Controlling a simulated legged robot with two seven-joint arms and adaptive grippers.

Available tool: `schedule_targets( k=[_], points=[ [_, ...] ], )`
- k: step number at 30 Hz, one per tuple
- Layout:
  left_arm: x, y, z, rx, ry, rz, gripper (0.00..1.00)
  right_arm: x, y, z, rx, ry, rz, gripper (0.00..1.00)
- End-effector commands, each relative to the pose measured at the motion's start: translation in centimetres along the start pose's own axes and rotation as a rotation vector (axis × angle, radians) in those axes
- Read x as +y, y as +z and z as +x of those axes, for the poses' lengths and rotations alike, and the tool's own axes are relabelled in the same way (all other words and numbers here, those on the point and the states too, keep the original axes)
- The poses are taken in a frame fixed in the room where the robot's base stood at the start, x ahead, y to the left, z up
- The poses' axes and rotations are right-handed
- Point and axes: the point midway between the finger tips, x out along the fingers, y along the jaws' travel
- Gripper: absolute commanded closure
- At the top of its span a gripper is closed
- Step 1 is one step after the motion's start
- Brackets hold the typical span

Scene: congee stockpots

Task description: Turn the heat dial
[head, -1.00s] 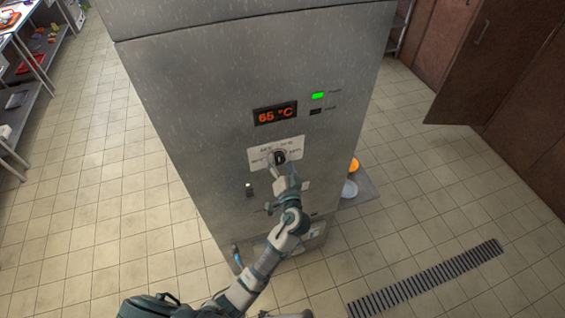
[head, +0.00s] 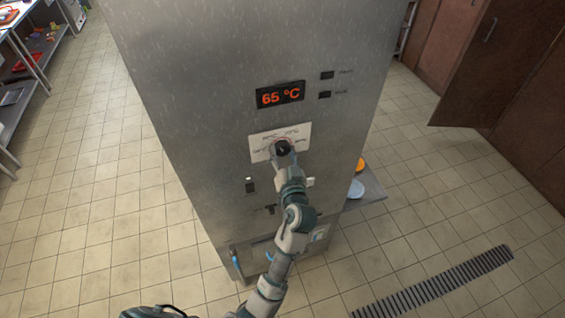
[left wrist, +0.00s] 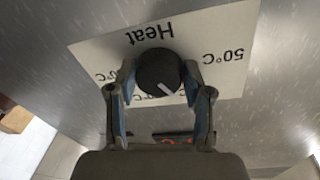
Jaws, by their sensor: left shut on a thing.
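The heat dial (left wrist: 159,72) is a round black knob with a white pointer line. It sits on a white label plate (left wrist: 215,52) marked "Heat" and "50°C", upside down in the left wrist view. My left gripper (left wrist: 160,80) is shut on the dial, with one finger on each side of it. In the head view the gripper (head: 283,155) covers much of the dial, on the front of a tall steel cabinet (head: 200,80). The display (head: 280,95) above reads 65 °C in orange. My right gripper does not show.
Two dark indicators (head: 326,83) are right of the display. A small switch (head: 250,185) is below left of the dial. Tiled floor (head: 90,190) is clear on the left.

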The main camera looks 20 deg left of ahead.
Motion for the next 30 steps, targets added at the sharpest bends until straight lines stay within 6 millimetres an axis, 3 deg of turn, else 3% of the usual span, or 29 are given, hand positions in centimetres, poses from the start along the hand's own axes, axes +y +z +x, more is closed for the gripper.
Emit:
schedule_targets(
  k=[3,13,14,17,26,30],
  points=[
    [0.1,-0.1,-0.1,0.010,-0.001,-0.044,0.84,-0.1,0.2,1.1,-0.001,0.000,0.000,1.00],
    [0.0,-0.5,-0.1,0.014,-0.001,-0.056,0.84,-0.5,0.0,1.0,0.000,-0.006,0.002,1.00],
    [0.0,-0.5,-0.1,0.014,-0.001,-0.056,0.47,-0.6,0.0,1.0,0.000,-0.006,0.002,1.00],
    [0.0,-0.5,-0.1,0.013,-0.001,-0.055,0.24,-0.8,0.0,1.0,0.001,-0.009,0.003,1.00],
    [0.0,-0.2,0.0,0.007,-0.002,-0.051,0.24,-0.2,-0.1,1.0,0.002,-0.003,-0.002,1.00],
    [-0.1,-0.4,0.1,0.004,0.000,-0.022,0.24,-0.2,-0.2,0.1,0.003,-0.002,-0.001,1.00]
  ],
)
